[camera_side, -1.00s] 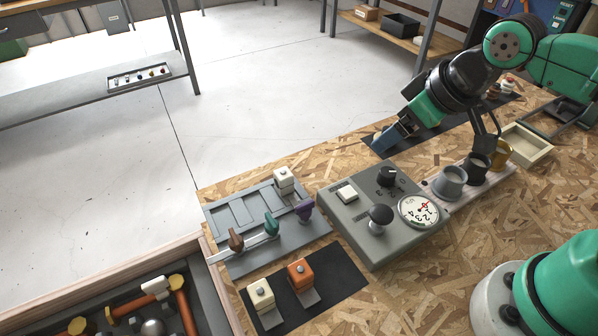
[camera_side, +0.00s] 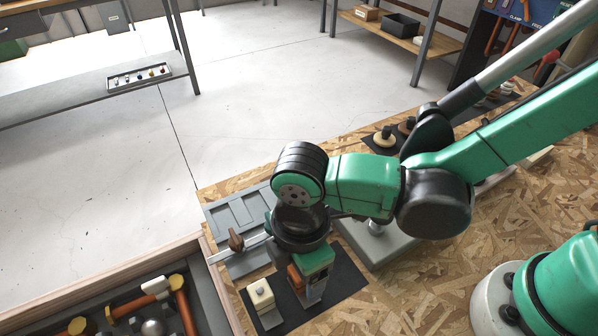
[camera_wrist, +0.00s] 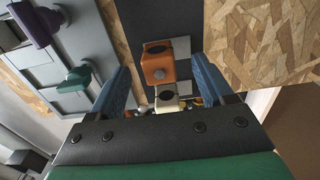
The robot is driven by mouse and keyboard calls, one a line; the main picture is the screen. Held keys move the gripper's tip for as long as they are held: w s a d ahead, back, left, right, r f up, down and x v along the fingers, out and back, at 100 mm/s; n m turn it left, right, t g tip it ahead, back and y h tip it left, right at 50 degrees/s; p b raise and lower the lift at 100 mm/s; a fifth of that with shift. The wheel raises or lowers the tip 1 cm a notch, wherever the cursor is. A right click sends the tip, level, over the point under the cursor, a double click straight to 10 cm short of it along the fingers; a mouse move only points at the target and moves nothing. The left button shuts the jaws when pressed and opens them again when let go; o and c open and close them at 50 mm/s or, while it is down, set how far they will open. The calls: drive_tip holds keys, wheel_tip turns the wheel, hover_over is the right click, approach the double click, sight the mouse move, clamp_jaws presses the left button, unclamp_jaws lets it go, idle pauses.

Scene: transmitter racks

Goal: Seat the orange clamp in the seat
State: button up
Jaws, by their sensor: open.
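The orange clamp (camera_side: 295,278) is a block with a dark knob, standing on the black mat (camera_side: 345,278); my gripper partly hides it in the side view. In the wrist view the orange clamp (camera_wrist: 158,65) shows upright between my two blue fingers, with a gap on each side. My gripper (camera_wrist: 160,72) is open and points down at it; in the side view my gripper (camera_side: 308,288) is low over the mat. The grey plate (camera_side: 228,218) has rectangular recesses, partly hidden by my arm; I cannot tell which recess is the seat.
A cream clamp (camera_side: 261,294) stands beside the orange one. On the plate are a brown handle (camera_side: 236,240), a green handle (camera_wrist: 77,77) and a purple handle (camera_wrist: 36,22). A grey control box (camera_side: 375,245) is close to the right. A tool tray (camera_side: 215,285) borders the left.

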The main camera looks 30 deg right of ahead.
drive_tip(key=shift+f, duration=0.85)
clamp_jaws()
drive_tip(key=shift+r, duration=0.1)
